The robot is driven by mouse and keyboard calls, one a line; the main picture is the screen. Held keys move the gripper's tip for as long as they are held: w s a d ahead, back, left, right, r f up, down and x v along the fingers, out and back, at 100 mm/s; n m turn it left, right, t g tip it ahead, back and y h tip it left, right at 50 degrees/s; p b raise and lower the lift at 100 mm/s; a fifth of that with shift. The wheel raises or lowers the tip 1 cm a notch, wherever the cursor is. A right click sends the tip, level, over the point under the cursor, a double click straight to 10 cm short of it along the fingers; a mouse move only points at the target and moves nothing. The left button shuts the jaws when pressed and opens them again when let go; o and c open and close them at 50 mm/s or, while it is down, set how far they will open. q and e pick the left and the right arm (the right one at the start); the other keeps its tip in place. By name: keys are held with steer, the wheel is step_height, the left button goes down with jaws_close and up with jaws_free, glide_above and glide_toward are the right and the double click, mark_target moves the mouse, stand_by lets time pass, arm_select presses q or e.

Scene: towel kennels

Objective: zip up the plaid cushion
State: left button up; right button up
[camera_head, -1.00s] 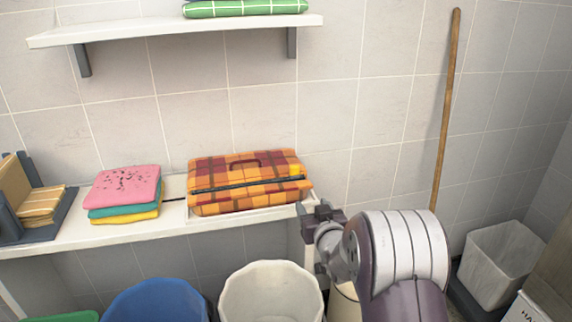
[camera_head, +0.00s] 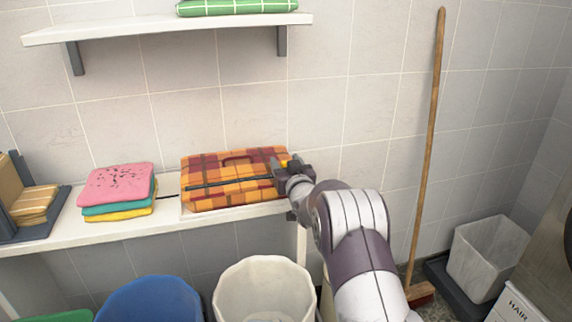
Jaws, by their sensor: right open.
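The plaid cushion (camera_head: 225,172), orange, yellow and dark red, lies in a shallow white tray (camera_head: 205,216) at the right end of the white shelf. A dark zipper line (camera_head: 222,183) runs along its front face. A dark red handle-like loop shows on its top. My right gripper (camera_head: 283,166) is open at the cushion's right end, near a yellow tab (camera_head: 291,163) by the zipper's right side. The gripper hides that end of the zipper, and I cannot tell whether it touches the cushion. My left gripper is not in view.
Folded pink, teal and yellow towels (camera_head: 118,190) sit left of the cushion on the shelf (camera_head: 60,240). A blue bin (camera_head: 150,300) and a white bin (camera_head: 265,290) stand below. An upper shelf (camera_head: 130,30) hangs above. A broom (camera_head: 428,150) leans on the wall at right.

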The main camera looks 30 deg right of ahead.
mark_target(192, 178)
jaws_close()
steer(key=shift+a, duration=0.35)
steer(key=a, duration=0.3)
steer(key=w+a+b, duration=0.1)
steer(key=a, duration=0.3)
steer(key=w+a+b, duration=0.1)
steer(key=a, duration=0.2)
steer(key=shift+w+a, duration=0.15)
steer(key=shift+w, duration=0.1)
steer(key=w+a, duration=0.1)
steer(key=a, duration=0.3)
steer(key=w+a+p, duration=0.1)
steer(key=a, duration=0.3)
steer(key=w+a+p, duration=0.1)
steer(key=a, duration=0.3)
steer(key=shift+a, duration=0.4)
jaws_free()
